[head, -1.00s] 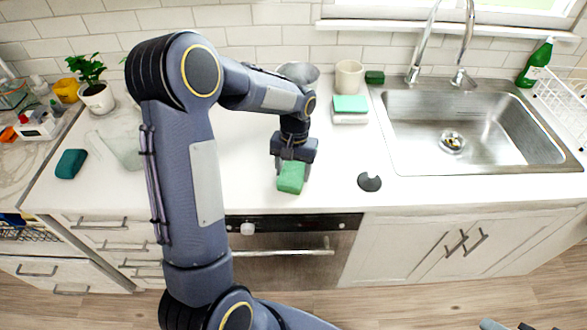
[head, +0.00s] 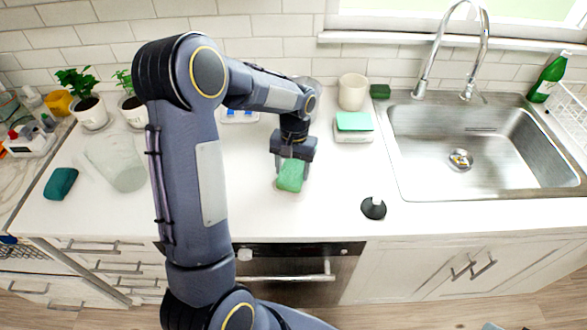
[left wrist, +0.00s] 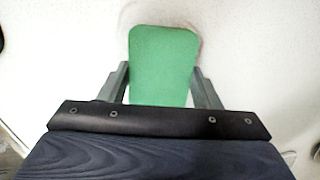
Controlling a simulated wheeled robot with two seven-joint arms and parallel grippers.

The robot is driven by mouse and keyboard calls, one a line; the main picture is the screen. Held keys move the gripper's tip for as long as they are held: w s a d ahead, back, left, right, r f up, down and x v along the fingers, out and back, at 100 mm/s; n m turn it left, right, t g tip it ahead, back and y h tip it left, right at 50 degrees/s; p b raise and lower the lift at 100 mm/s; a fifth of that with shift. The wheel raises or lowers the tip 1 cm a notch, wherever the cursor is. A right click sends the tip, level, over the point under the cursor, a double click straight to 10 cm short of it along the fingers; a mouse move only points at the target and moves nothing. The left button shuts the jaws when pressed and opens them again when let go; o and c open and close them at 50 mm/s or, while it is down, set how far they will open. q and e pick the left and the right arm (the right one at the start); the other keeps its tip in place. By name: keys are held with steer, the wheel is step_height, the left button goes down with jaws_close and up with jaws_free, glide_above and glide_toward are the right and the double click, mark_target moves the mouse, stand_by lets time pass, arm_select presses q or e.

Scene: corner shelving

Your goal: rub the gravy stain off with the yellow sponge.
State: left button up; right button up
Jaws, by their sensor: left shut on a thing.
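My left gripper (head: 291,163) is shut on a green sponge (head: 290,177) over the white counter, near its front edge. In the left wrist view the sponge (left wrist: 163,62) sticks out between the two fingers (left wrist: 163,88). It looks green; I see no sponge that is clearly yellow. A faint tan smudge (left wrist: 207,18) shows on the white surface around the sponge's far end; it may be the gravy stain, partly hidden under the sponge. I cannot tell how firmly the sponge touches the counter. My right gripper is not clearly in view.
A black knobbed thing (head: 373,208) stands right of the sponge. A green-topped block (head: 353,124), beige cup (head: 352,91) and sink (head: 403,160) are beyond.

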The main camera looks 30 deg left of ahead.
arm_select(q)
steer(key=r, duration=0.1)
steer(key=r+p, duration=0.1)
steer(key=r, duration=0.2)
steer(key=shift+s+d+p, duration=0.2)
steer(key=shift+s+p, duration=0.1)
steer(key=shift+p, duration=0.05)
steer(key=shift+w+a+r+p, duration=0.1)
steer(key=shift+w+r+p, duration=0.05)
steer(key=shift+r+p, duration=1.35)
steer(key=shift+r, duration=0.45)
